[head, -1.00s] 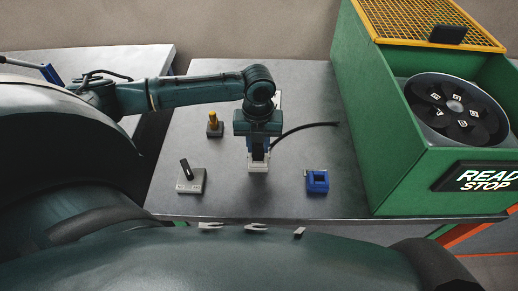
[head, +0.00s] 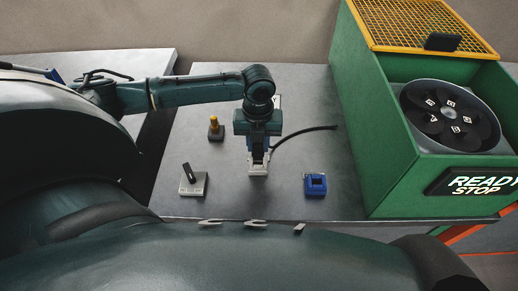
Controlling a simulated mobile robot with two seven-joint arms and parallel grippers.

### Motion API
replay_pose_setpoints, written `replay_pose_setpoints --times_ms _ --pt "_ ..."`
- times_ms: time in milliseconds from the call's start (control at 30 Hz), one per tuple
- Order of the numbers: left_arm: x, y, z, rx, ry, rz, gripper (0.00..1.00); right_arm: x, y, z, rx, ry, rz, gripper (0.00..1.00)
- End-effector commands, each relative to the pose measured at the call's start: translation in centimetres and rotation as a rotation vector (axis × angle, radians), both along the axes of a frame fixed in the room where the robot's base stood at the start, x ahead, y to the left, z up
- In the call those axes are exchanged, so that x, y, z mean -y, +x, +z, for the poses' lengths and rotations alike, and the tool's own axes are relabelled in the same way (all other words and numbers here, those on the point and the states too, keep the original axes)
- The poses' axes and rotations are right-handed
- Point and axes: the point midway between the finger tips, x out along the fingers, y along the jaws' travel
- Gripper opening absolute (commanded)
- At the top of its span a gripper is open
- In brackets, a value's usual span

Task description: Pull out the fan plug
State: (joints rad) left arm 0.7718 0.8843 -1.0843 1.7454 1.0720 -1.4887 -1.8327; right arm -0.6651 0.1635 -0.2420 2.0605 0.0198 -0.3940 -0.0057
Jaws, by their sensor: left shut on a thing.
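My left gripper (head: 258,158) is over the middle of the table, pointing down. It is shut on the fan plug, which is mostly hidden between the fingers. A black cable (head: 303,130) runs from behind the gripper to the right. A pale socket block (head: 258,170) is directly below the fingertips; I cannot tell whether the plug is still seated in it. The fan (head: 450,115), a dark round rotor with white lettered marks, sits in the green housing (head: 385,150) at the right. My right gripper is not in view.
A blue block (head: 315,185) stands right of the socket. A grey base with a black lever (head: 193,185) and a small stand with a yellow knob (head: 215,127) are to the left. A "READY STOP" panel (head: 478,182) faces the front.

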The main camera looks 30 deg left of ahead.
Motion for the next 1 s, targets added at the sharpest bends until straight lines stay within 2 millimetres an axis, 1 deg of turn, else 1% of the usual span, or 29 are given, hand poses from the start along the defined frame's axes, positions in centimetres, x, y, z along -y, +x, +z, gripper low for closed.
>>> replay_pose_setpoints --times_ms 33,100,167,600,1000 --pt "0.0 0.0 0.5 0.000 0.000 0.000 0.00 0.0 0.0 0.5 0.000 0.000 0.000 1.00" --pt "0.0 0.0 0.8 0.000 0.000 0.000 0.00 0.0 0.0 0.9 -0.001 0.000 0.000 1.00" --pt "0.0 0.0 0.9 0.001 0.000 0.000 0.00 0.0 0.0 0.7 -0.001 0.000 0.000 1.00" --pt "0.0 0.1 3.2 0.002 -0.001 0.000 0.00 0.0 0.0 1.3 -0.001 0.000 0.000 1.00" --pt "0.0 0.0 5.1 0.001 -0.001 0.001 0.00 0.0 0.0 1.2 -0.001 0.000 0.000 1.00"
